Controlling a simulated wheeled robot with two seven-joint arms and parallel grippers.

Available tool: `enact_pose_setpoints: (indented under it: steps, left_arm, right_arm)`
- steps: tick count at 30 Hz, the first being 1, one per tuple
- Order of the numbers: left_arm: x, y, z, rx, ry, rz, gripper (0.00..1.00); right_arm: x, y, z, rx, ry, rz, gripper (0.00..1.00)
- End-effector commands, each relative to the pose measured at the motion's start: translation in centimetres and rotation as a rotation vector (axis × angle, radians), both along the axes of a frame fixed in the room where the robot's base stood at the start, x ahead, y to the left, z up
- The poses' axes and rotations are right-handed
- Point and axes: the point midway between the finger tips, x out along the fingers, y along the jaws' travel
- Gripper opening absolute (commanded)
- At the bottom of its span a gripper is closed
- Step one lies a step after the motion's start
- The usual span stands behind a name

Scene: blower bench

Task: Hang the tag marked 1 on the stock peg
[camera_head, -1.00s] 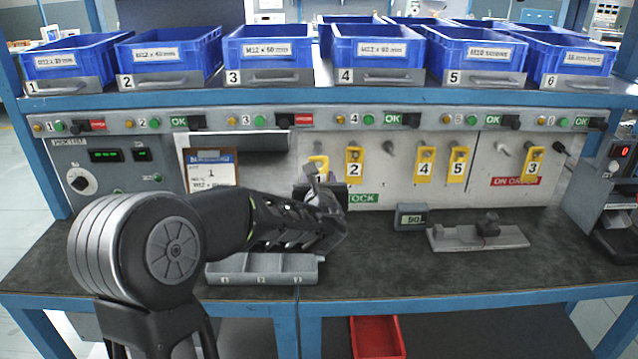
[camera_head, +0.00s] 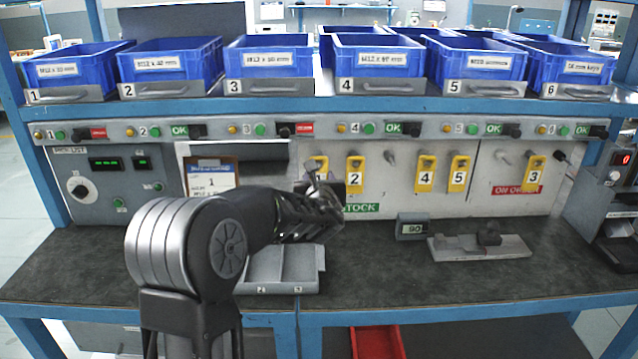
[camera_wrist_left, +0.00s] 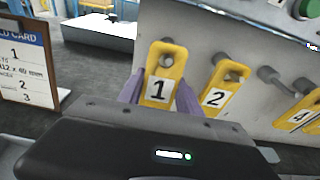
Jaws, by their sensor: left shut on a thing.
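The yellow tag marked 1 (camera_wrist_left: 158,92) is between the purple fingers of my left gripper (camera_wrist_left: 160,98), which is shut on it. In the head view only the top of this tag (camera_head: 318,163) shows above my left gripper (camera_head: 328,184), at the left end of the stock board (camera_head: 372,188). Grey metal shows at the tag's hole in the left wrist view, but I cannot tell how far any peg passes through. The tag marked 2 (camera_head: 354,175) hangs just to its right. The green stock label (camera_head: 362,208) is partly hidden by the gripper. My right gripper is out of view.
A bare peg (camera_head: 389,157) stands between tag 2 and tag 4 (camera_head: 426,174); tag 5 (camera_head: 458,174) hangs beside it. Tag 3 (camera_head: 535,172) hangs on the on-order panel. A build card (camera_head: 210,178) stands left of the gripper. A grey tray (camera_head: 282,268) lies below my arm.

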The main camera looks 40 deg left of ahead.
Motion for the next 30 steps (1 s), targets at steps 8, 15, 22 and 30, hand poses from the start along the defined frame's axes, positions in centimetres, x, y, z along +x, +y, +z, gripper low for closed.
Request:
enact_pose_setpoints:
  steps: [8, 15, 22, 30]
  left_arm:
    - [0.25, 0.18, -0.1, 0.001, 0.0, 0.0, 0.02]
    - [0.25, 0.17, -0.06, 0.001, 0.0, 0.0, 0.02]
    - [0.25, 0.15, -0.07, 0.001, 0.001, 0.0, 0.02]
    - [0.25, 0.15, -0.08, 0.001, 0.001, 0.0, 0.57]
  right_arm:
    - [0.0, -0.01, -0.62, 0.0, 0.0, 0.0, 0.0]
    - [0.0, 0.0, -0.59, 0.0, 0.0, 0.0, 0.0]
    - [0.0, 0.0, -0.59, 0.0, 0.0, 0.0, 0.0]
    - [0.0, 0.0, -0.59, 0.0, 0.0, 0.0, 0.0]
